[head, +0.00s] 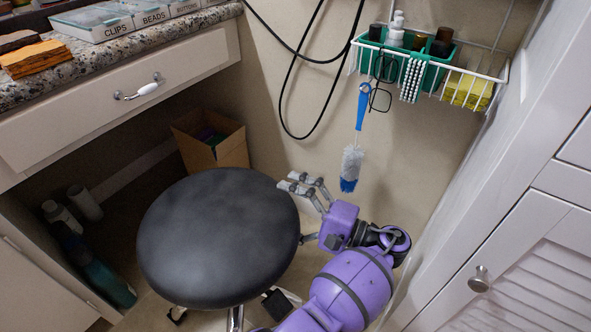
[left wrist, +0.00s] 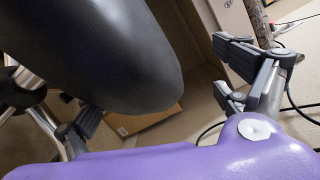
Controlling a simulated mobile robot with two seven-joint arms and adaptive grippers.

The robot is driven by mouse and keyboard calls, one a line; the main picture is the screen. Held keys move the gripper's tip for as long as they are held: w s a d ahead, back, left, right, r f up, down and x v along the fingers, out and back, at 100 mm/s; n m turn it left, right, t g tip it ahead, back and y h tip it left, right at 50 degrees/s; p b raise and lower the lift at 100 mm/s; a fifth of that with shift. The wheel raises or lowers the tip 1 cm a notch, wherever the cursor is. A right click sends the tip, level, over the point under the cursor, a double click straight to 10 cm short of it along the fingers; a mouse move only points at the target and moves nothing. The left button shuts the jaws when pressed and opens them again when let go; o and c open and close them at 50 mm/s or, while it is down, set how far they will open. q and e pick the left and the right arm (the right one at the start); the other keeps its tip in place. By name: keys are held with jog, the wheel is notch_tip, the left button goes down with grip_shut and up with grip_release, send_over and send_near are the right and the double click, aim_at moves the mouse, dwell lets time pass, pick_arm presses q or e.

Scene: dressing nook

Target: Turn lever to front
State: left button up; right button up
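A round stool with a black seat (head: 218,237) stands on the floor in the middle of the head view. Its seat (left wrist: 100,50) fills the upper left of the left wrist view. I cannot make out a lever for certain; the underside of the seat is mostly hidden. Chrome parts (left wrist: 28,78) of the stool show at the left edge of the left wrist view. My left gripper (head: 302,210) is at the seat's right edge, fingers spread and empty. One finger is partly hidden by the seat's rim; the other stands clear of it. My right gripper is out of view.
A cardboard box (head: 222,150) stands behind the stool. A counter with a drawer (head: 120,95) is at the left, bottles (head: 85,203) below it. A wire shelf with a hanging brush (head: 352,165) is on the back wall. A louvered cabinet door (head: 520,270) closes off the right.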

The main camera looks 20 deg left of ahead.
pick_arm(q)
jog(key=d, duration=0.2)
jog(key=s+d, duration=0.1)
jog(key=d, duration=0.1)
jog(key=shift+f, duration=0.4)
